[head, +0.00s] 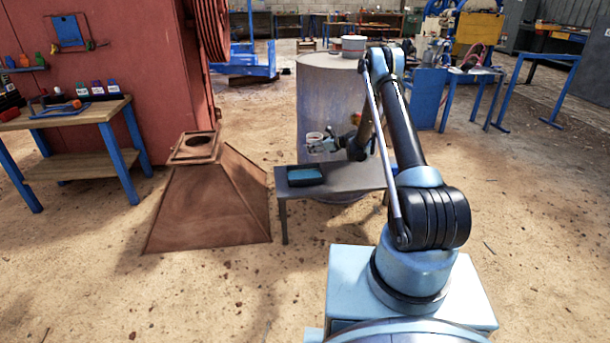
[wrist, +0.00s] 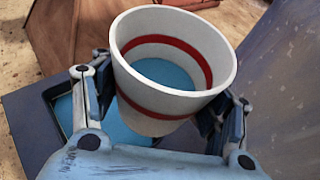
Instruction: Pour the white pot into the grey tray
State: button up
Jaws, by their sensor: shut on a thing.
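The white pot (wrist: 140,88) has a red band and blue contents or a blue bottom inside; I cannot tell which. My gripper (wrist: 165,115) is shut on it, with fingers on both sides. In the head view the pot (head: 314,139) looks about upright, held by my gripper (head: 328,143) above the table. The tray (head: 304,182) has a dark grey rim and blue inside, and lies on the table's left part. In the wrist view the tray (wrist: 52,92) is below and left of the pot, partly hidden by the pot and my gripper.
The small grey table (head: 345,180) stands against a large grey drum (head: 312,95). Another white round container (head: 353,43) is on top of the drum. A rusty hopper (head: 215,205) stands left of the table. The sandy floor in front is free.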

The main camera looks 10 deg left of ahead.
jog(key=s+d+r, duration=0.2)
jog(key=s+r, duration=0.7)
jog(key=s, duration=0.1)
jog(key=s+d+r, duration=0.3)
jog(key=s+r, duration=0.6)
jog(key=shift+s+d+r, duration=0.35)
jog(key=shift+s, duration=0.05)
dwell(0.4)
